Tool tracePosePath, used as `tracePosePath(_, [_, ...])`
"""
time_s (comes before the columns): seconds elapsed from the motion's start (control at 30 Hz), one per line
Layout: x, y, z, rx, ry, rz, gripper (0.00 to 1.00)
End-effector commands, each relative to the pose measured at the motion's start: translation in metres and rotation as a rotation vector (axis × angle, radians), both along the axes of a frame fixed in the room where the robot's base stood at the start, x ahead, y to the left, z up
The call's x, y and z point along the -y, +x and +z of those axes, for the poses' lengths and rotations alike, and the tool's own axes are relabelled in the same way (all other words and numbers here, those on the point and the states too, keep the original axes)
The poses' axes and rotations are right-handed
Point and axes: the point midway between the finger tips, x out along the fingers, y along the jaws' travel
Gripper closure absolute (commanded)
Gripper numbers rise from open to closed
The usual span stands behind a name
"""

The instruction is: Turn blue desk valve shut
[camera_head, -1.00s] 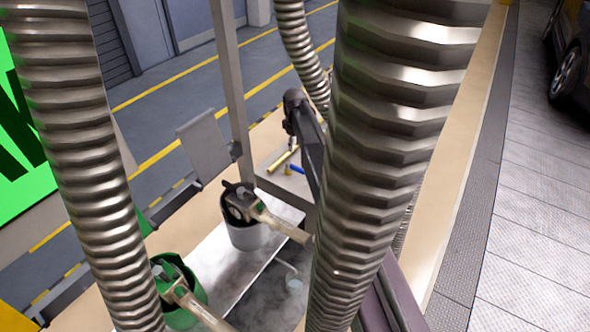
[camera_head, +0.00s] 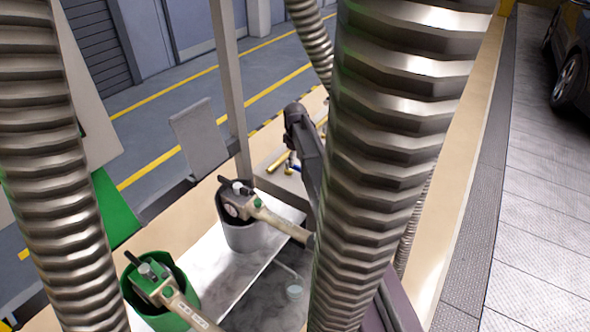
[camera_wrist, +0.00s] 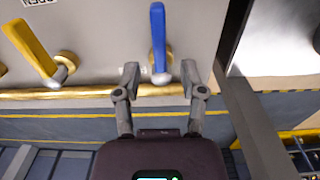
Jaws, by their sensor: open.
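The blue valve handle (camera_wrist: 157,35) stands upright in the wrist view, with its hub at the lower end near a brass pipe. My gripper (camera_wrist: 160,72) is open, with one finger on each side of the handle's lower end. I see no clear contact. In the head view my gripper (camera_head: 291,162) is down at the desk by the brass pipe, and only a small bit of blue shows there. A grey corrugated hose hides part of my arm.
A yellow valve handle (camera_wrist: 30,48) is tilted to the left of the blue one. The brass pipe (camera_wrist: 90,94) runs below both. A grey post (camera_wrist: 250,120) stands at right. A grey bucket (camera_head: 240,235) and green bucket (camera_head: 190,285) stand left of the thick hose (camera_head: 395,150).

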Motion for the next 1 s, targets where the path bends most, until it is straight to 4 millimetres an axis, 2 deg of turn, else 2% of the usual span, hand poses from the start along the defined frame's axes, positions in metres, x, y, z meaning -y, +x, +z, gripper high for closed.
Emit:
tracePosePath(0.03, [0.0, 0.0, -0.008, 0.0, 0.0, 0.0, 0.47])
tracePosePath(0.3, [0.0, 0.0, -0.024, 0.0, 0.0, 0.0, 0.47])
tracePosePath(0.87, [0.001, 0.0, -0.029, 0.0, 0.0, -0.001, 0.47])
tracePosePath(1.0, [0.001, 0.0, -0.029, 0.0, 0.0, -0.001, 0.89])
